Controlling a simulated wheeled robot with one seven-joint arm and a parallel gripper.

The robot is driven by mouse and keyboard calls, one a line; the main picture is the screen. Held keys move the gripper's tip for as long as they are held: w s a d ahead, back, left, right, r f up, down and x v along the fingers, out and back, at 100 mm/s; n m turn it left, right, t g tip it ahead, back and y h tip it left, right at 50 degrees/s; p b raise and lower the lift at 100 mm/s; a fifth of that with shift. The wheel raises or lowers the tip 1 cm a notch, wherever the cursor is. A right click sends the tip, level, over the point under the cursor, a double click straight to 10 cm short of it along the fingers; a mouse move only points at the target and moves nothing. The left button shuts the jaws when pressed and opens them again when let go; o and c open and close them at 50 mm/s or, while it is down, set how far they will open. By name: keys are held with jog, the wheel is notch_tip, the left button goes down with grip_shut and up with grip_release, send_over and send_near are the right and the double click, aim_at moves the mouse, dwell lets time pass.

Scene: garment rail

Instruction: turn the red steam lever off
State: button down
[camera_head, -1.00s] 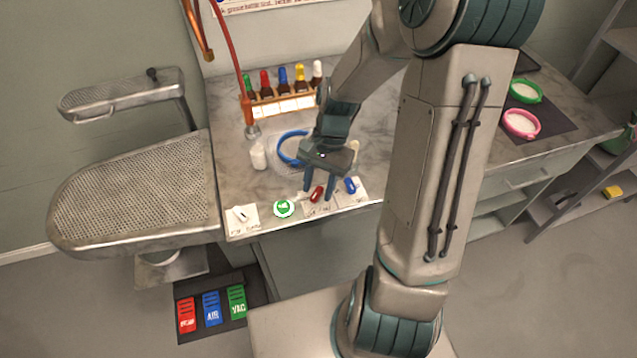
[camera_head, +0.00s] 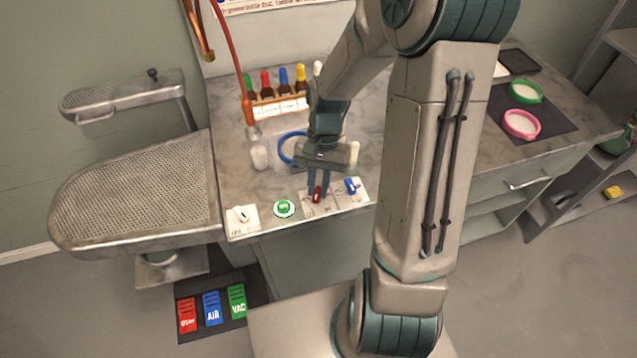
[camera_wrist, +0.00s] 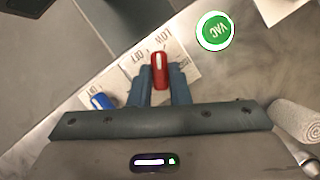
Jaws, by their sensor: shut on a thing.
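The red steam lever (camera_head: 317,195) sits on a white labelled plate at the front edge of the counter. In the wrist view the red lever (camera_wrist: 159,70) stands between my two finger tips, with label words such as LOW and OFF around it. My gripper (camera_head: 319,190) is over the lever and shut on it; its fingers (camera_wrist: 161,84) flank the lever on both sides. The plate under the fingers is partly hidden.
A blue lever (camera_head: 352,186) is close on the right. A green VAC button (camera_head: 284,208) and a white switch plate (camera_head: 243,218) are on the left. A bottle rack (camera_head: 280,106) stands behind. Pedals (camera_head: 211,306) lie on the floor.

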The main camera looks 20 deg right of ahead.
jog(key=n, duration=0.2)
jog(key=n+h, duration=0.1)
jog(key=n, duration=0.1)
jog(key=n+h, duration=0.1)
jog(key=n, duration=0.1)
jog(key=shift+w+a+g, duration=0.1)
jog(key=shift+a+g, duration=0.15)
jog(key=shift+g, duration=0.05)
dwell(0.4)
jog(key=c, duration=1.4)
grip_release()
jog(key=shift+o, duration=0.2)
jog(key=shift+r, duration=0.1)
jog(key=v, duration=1.3)
jog(key=shift+w+a+r, duration=0.15)
jog(key=shift+r, duration=0.15)
notch_tip(320, 180, up, 3)
jog(key=t, duration=0.3)
send_over(319, 192)
jog(key=s+d+t, duration=0.1)
jog(key=s+t, duration=0.3)
jog(key=s, duration=0.4)
jog(key=shift+s+r, duration=0.2)
jog(key=shift+r, duration=0.1)
